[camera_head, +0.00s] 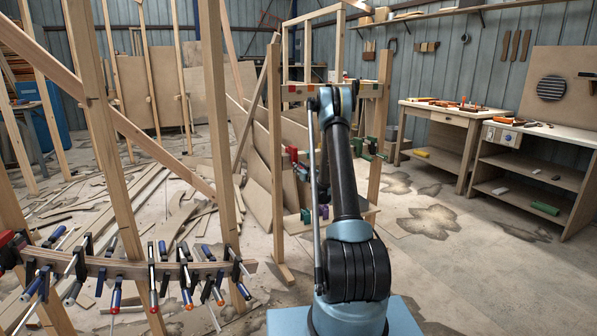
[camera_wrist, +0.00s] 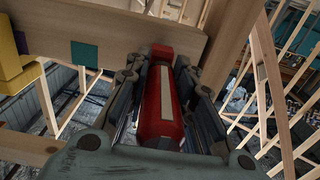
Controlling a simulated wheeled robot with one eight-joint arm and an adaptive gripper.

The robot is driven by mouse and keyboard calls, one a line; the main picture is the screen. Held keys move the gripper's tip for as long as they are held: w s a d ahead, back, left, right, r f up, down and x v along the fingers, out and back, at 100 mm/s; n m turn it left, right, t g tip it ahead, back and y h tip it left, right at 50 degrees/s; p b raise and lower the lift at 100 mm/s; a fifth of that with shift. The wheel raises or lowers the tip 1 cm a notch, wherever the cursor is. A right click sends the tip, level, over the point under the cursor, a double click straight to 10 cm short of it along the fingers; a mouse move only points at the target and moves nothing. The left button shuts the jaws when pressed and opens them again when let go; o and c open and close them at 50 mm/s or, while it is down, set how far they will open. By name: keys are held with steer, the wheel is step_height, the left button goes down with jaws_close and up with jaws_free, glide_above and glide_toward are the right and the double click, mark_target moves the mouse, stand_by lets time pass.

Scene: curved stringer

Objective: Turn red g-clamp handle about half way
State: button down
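In the wrist view, the red g-clamp (camera_wrist: 160,106) lies lengthwise between the two fingers of my gripper (camera_wrist: 161,75), with a pale strip along its red body. Its red far end is against a wooden beam (camera_wrist: 118,36). The fingers flank the red body closely on both sides; whether they press on it is not clear. In the head view, the red clamp (camera_head: 292,153) shows small at the wooden frame, just left of my arm. My gripper (camera_head: 301,172) is beside it, partly hidden and too small to read. The handle's turn angle cannot be told.
Wooden posts (camera_head: 276,160) stand close around the clamp. A yellow block (camera_wrist: 14,62) is at the wrist view's left. A curved stringer (camera_head: 130,269) with several clamps is at front left. Workbenches (camera_head: 455,125) stand at right; the floor before them is open.

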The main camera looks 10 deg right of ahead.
steer(key=shift+m, duration=0.4)
steer(key=m, duration=0.3)
steer(key=shift+m, duration=0.4)
steer(key=m, duration=0.4)
steer(key=shift+d+m, duration=0.1)
steer(key=shift+m, duration=0.2)
steer(key=m, duration=0.8)
steer(key=shift+f, duration=0.1)
steer(key=shift+d+m, duration=0.1)
steer(key=shift+m, duration=0.3)
steer(key=c, duration=1.3)
jaws_free()
steer(key=shift+c, duration=0.2)
steer(key=shift+s, duration=0.1)
